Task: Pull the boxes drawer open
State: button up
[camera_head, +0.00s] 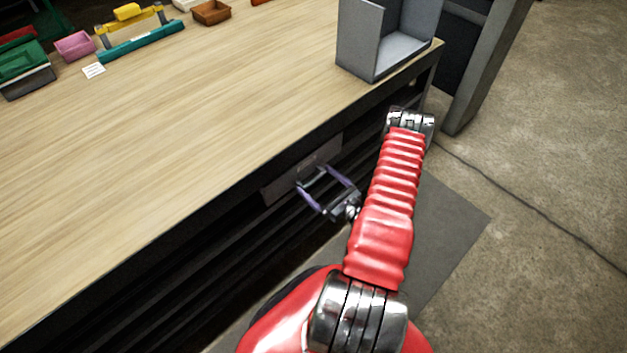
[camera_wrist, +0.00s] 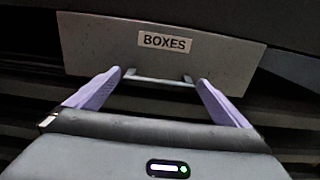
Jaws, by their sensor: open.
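The boxes drawer (camera_wrist: 90,45) has a grey front with a white label reading BOXES in the wrist view. In the head view its front (camera_head: 275,188) sits under the workbench top and looks flush with the bench. A thin metal bar handle (camera_wrist: 158,81) runs below the label. My gripper (camera_wrist: 158,82) is open, with its purple fingers on either side of the handle in the wrist view. In the head view my gripper (camera_head: 325,178) is close to the drawer front. I cannot tell whether the fingers touch the handle.
The wooden workbench top (camera_head: 170,130) lies above the drawer. A grey open box (camera_head: 405,60) stands at its right end. A teal and yellow item (camera_head: 140,45), a pink bin (camera_head: 75,45) and a brown bin (camera_head: 211,12) stand at the back. Concrete floor (camera_head: 540,150) is clear at right.

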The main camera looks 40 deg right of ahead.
jog(key=shift+w, duration=1.05)
jog(key=shift+c, duration=0.3)
